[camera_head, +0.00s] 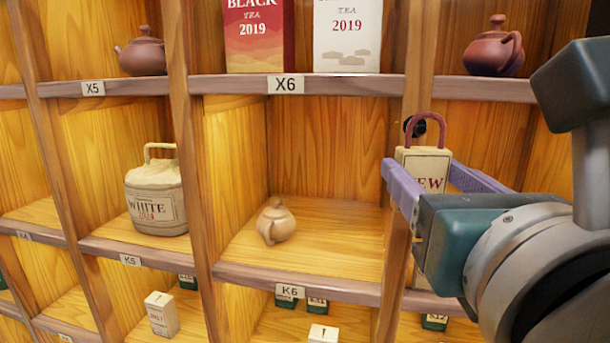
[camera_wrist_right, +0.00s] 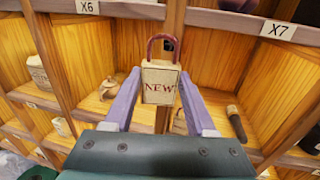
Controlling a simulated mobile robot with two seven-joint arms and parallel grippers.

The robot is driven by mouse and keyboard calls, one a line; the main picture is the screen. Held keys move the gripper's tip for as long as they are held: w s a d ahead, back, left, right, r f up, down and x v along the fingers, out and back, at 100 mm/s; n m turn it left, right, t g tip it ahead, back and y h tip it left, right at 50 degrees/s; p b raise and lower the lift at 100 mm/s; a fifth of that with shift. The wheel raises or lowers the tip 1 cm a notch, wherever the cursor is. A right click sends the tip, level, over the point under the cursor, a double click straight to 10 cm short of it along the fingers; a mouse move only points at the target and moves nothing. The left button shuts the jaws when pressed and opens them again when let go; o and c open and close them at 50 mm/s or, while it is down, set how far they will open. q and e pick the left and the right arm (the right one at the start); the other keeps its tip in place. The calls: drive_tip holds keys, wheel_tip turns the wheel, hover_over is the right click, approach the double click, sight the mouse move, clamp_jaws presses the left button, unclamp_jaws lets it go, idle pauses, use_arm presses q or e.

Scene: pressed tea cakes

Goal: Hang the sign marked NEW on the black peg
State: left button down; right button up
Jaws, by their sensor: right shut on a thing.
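The beige sign marked NEW (camera_head: 426,162) has a dark red loop on top and hangs upright in front of a shelf post. My right gripper (camera_head: 420,172) is shut on it, one purple finger at each side, and hides part of its lettering in the head view. In the right wrist view the sign (camera_wrist_right: 160,86) sits between the fingertips (camera_wrist_right: 160,80) with NEW facing the camera. The black peg (camera_head: 415,126) shows at the loop's left side in the head view. I cannot tell whether the loop is around the peg or in front of it. My left gripper is not in view.
A white tea container (camera_head: 155,195) is further left. Two tea boxes (camera_head: 347,38) stand on the shelf above, with a brown teapot (camera_head: 494,48) to their right. Shelf edges and posts surround the gripper.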

drive_tip(key=shift+w+d+f+b, duration=0.1)
drive_tip(key=shift+w+d+b, duration=0.2)
drive_tip(key=shift+w, duration=0.7)
drive_tip(key=shift+w+d+f+b, duration=0.1)
drive_tip(key=shift+w+d+b, duration=0.15)
drive_tip(key=shift+w, duration=0.7)
drive_tip(key=shift+w+d+f, duration=0.15)
drive_tip(key=shift+w, duration=0.55)
drive_tip(key=shift+f, duration=0.1)
drive_tip(key=o, duration=1.4)
drive_tip(key=shift+o, duration=0.9)
